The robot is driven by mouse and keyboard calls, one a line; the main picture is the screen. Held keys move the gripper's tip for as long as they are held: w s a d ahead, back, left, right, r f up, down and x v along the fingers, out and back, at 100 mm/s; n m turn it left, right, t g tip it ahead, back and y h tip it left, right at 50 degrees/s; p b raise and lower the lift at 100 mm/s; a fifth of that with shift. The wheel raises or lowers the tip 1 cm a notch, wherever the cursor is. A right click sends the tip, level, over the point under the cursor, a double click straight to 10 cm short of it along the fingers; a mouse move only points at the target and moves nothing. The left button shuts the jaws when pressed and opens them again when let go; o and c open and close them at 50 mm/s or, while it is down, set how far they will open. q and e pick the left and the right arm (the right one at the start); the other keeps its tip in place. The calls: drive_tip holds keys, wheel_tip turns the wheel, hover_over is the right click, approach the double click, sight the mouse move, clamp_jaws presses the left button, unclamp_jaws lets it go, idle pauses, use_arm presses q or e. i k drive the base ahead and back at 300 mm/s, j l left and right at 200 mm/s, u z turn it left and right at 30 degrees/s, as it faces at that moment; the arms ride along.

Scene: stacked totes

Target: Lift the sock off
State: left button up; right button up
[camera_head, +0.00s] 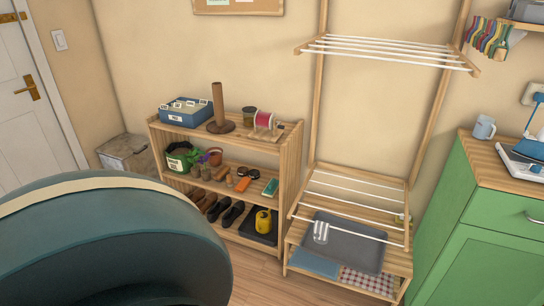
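A small light sock (321,232) with grey stripes hangs over a white rod of the lower drying rack (360,186). It hangs in front of a grey tray (345,250) on the rack's lower shelf. I cannot tell whether it touches the tray. Neither of my grippers is in view.
A large teal rounded form (110,245) with a cream band blocks the lower left; I cannot tell what it is. A wooden shelf (290,180) with shoes and small items stands left of the rack. A green cabinet (470,240) stands on the right.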

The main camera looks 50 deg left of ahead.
sight(321, 233)
drive_tip(key=u, duration=1.2)
drive_tip(key=i+l+z, duration=0.15)
drive_tip(key=i+z, duration=0.2)
drive_tip(key=i, duration=0.25)
drive_tip(key=i+z, duration=0.35)
drive_tip(key=i, duration=0.25)
